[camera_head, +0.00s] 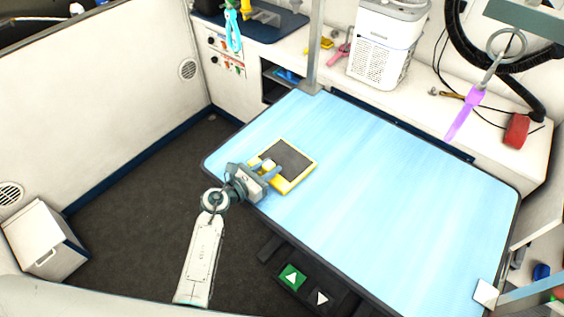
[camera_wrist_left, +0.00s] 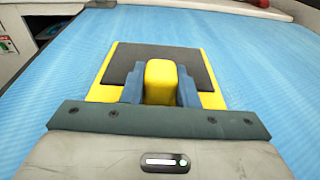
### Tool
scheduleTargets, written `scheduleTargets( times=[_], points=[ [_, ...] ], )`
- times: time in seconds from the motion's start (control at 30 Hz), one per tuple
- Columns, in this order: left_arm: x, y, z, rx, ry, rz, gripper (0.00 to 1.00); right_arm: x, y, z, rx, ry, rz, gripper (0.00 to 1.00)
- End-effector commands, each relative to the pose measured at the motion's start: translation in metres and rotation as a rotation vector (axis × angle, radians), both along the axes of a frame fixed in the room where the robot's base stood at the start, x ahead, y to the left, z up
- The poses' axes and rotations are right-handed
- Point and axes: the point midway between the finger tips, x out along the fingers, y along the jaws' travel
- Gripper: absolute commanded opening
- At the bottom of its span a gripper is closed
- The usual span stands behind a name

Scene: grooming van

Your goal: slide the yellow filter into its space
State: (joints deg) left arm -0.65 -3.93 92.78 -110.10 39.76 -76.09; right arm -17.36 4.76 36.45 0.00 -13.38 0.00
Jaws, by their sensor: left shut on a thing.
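The yellow filter (camera_head: 297,178) has a yellow frame around a dark grey panel. It is at the left edge of the blue table top, in the head view. It also shows in the left wrist view (camera_wrist_left: 206,98), with a raised yellow handle on its near part. My left gripper (camera_head: 267,170) is shut on this handle; its blue-grey fingers (camera_wrist_left: 160,88) stand on both sides of it. The filter lies flat, on or just above the table; I cannot tell which. No space for the filter can be made out for certain. My right gripper is not in view.
The blue table top (camera_head: 390,200) is clear to the right of the filter, apart from a small white block (camera_head: 486,293) at its near right corner. A metal post (camera_head: 315,50) rises at its far edge. A white slotted unit (camera_head: 386,45) stands on the counter behind. A purple-handled tool (camera_head: 465,113) hangs over the far right.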

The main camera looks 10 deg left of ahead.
Motion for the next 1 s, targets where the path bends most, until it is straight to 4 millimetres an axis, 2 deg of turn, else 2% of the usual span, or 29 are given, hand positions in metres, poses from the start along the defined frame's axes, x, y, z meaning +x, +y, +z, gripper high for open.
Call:
scheduleTargets(
  times=[0.8,1.0],
  points=[
    [0.000,0.000,0.048,-0.001,-0.001,0.000,0.04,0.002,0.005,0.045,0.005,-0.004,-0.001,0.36],
    [0.000,0.000,0.051,-0.001,-0.001,0.000,0.04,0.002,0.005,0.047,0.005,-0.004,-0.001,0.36]
  ],
)
